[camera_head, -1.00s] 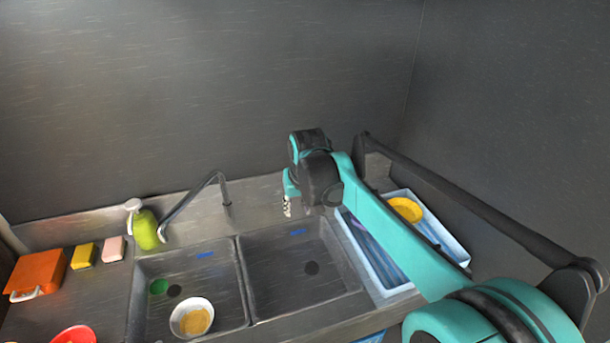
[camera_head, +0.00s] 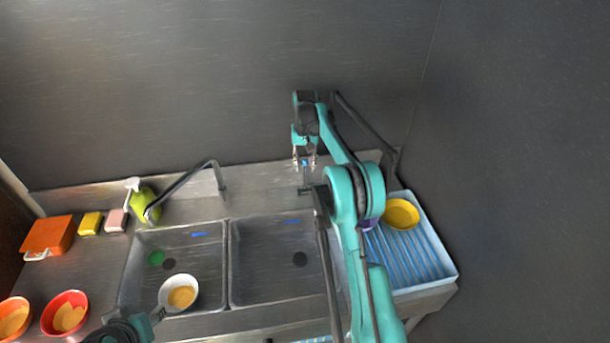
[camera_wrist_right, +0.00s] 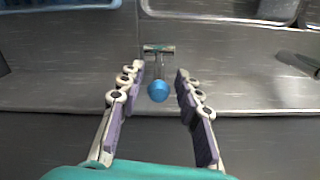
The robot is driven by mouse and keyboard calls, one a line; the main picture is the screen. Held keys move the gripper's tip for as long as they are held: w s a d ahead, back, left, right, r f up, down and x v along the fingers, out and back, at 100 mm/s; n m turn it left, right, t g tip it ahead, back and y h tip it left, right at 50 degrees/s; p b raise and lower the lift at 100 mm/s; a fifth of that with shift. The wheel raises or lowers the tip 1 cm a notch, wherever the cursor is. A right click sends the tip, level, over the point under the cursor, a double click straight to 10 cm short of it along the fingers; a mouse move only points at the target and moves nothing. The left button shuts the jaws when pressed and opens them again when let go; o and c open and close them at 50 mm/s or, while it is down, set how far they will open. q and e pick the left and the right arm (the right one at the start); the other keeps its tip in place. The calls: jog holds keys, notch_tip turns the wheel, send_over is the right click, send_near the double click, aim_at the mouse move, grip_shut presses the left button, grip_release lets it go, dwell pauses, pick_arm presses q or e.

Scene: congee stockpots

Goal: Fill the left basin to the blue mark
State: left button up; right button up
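The left basin (camera_head: 140,285) has a blue mark (camera_head: 200,234) on its back wall, and no water shows in it. Inside are a dark drain (camera_head: 169,264), a green disc (camera_head: 156,258) beside it, and a white bowl (camera_head: 166,297) with yellowish-brown contents. The faucet (camera_head: 184,179) ends its spout over the basin's back left. My right gripper (camera_head: 305,157) is open at the tap lever with a blue knob (camera_wrist_right: 158,91). In the right wrist view the knob lies between the spread fingers, apart from both. Part of my left arm (camera_head: 125,328) shows at the bottom; its fingers are unclear.
The empty right basin (camera_head: 275,250) adjoins the left one. A blue rack (camera_head: 425,255) with a yellow bowl (camera_head: 401,213) is at right. A green soap bottle (camera_head: 145,204), sponges (camera_head: 90,223), an orange box (camera_head: 48,236) and red bowl (camera_head: 65,313) stand at left.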

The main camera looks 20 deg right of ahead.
aim_at(305, 188)
jog(key=shift+w+d+f, duration=0.3)
jog(key=shift+w+f, duration=0.05)
jog(key=shift+w, duration=0.3)
jog(key=shift+w+f, duration=0.1)
jog(key=shift+f, duration=0.3)
jog(key=f, duration=0.4)
jog(key=f+b, duration=0.1)
jog(key=f, duration=0.1)
jog(key=shift+s+a+f, duration=0.1)
jog(key=shift+s+f, duration=0.15)
grip_shut()
